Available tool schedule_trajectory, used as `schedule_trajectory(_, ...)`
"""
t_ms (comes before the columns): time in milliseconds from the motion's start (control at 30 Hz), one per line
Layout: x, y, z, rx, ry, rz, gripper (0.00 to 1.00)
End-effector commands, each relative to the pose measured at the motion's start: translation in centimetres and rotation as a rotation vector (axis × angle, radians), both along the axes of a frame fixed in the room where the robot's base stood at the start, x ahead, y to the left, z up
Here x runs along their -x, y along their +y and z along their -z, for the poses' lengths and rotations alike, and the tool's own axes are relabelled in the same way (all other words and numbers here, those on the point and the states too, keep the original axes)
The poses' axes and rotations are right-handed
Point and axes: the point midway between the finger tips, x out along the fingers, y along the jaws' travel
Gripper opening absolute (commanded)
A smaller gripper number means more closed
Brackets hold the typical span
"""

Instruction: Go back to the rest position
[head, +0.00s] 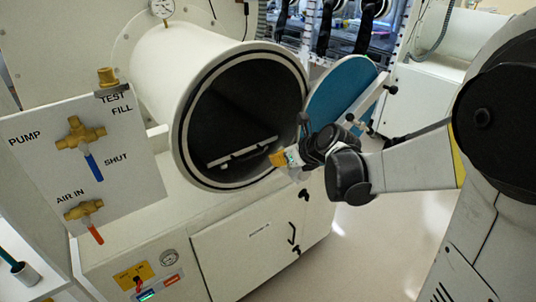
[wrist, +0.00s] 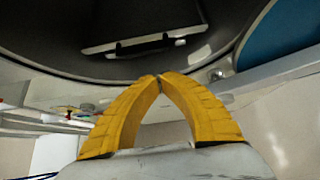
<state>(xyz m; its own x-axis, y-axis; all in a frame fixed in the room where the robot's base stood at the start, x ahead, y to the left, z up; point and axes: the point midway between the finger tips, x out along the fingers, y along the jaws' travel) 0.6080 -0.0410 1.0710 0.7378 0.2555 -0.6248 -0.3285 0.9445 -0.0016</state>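My gripper (head: 278,158) is in front of the right side of the open round chamber mouth, near its lower rim, in the head view. In the wrist view its yellow fingers (wrist: 160,78) meet at the tips, with nothing between them. The chamber (head: 222,115) is a white cylinder with a dark inside. A tray with a handle (head: 243,153) lies inside it and also shows in the wrist view (wrist: 150,38), beyond the fingertips.
The blue-faced round door (head: 338,88) stands swung open just behind my arm, its bar close to my wrist. A valve panel (head: 85,165) with blue and red handles is at left. A white cabinet (head: 250,245) stands below the chamber. The floor (head: 370,240) at right is clear.

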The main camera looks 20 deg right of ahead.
Motion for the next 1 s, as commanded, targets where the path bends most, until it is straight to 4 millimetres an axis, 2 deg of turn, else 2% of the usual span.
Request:
schedule_trajectory(33, 0.9, -0.4, -1.2, -0.001, -0.001, 0.003, 0.00)
schedule_trajectory(200, 3.1, -1.1, -2.9, -0.001, 0.000, 0.002, 0.00)
schedule_trajectory(467, 4.3, -1.4, -3.6, 0.003, -0.001, -0.002, 0.00)
schedule_trajectory(567, 4.8, -1.0, -3.7, 0.060, -0.009, -0.047, 0.00)
schedule_trajectory(667, 6.5, 0.2, -4.0, 0.237, -0.034, -0.193, 0.00)
schedule_trajectory(767, 9.3, 1.8, -4.3, 0.524, -0.077, -0.440, 0.00)
schedule_trajectory(1000, 17.5, 4.3, -4.2, 1.292, -0.201, -1.199, 0.00)
